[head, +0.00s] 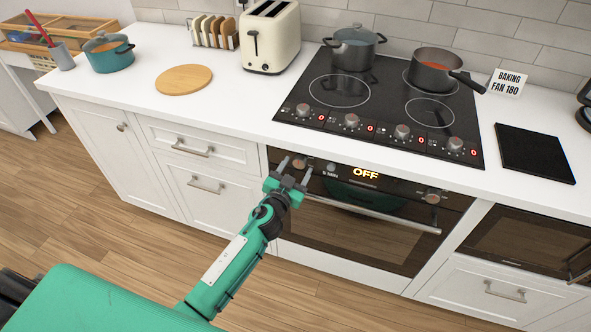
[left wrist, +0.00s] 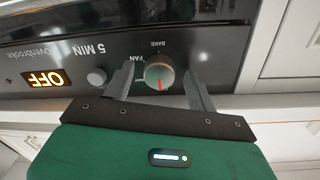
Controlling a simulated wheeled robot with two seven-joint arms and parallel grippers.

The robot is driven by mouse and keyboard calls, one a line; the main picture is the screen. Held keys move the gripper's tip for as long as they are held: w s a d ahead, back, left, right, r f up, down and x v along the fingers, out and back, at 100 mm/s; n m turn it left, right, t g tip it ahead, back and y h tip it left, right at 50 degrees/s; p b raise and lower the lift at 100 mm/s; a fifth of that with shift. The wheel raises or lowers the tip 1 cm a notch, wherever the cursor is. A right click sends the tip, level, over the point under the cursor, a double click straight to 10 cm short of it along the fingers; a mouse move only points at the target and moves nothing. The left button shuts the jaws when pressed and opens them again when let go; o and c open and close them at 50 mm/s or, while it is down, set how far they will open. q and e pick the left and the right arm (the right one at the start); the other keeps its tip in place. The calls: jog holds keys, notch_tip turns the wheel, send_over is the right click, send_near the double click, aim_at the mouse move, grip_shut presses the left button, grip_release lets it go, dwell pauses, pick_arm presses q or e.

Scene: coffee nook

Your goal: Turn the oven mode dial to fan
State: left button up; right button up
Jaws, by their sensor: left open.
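The oven mode dial (left wrist: 159,77) is a round grey knob on the black oven panel. Its red mark points down in the left wrist view, away from the BAKE label (left wrist: 157,44) and the FAN label (left wrist: 136,59). My left gripper (left wrist: 162,86) is open, with one finger on each side of the dial; I cannot tell whether they touch it. In the head view my left gripper (head: 296,167) reaches the left end of the oven panel and partly hides the dial. The oven display (head: 365,173) reads OFF. My right gripper is not in view.
A second dial (head: 432,197) sits at the panel's right end, above the oven handle (head: 380,217). A small button (left wrist: 96,76) is beside the mode dial. Pots stand on the hob (head: 385,100) above. A sign (head: 508,83) reads BAKING FAN 180.

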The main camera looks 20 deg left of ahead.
pick_arm(q)
jog(key=c, duration=1)
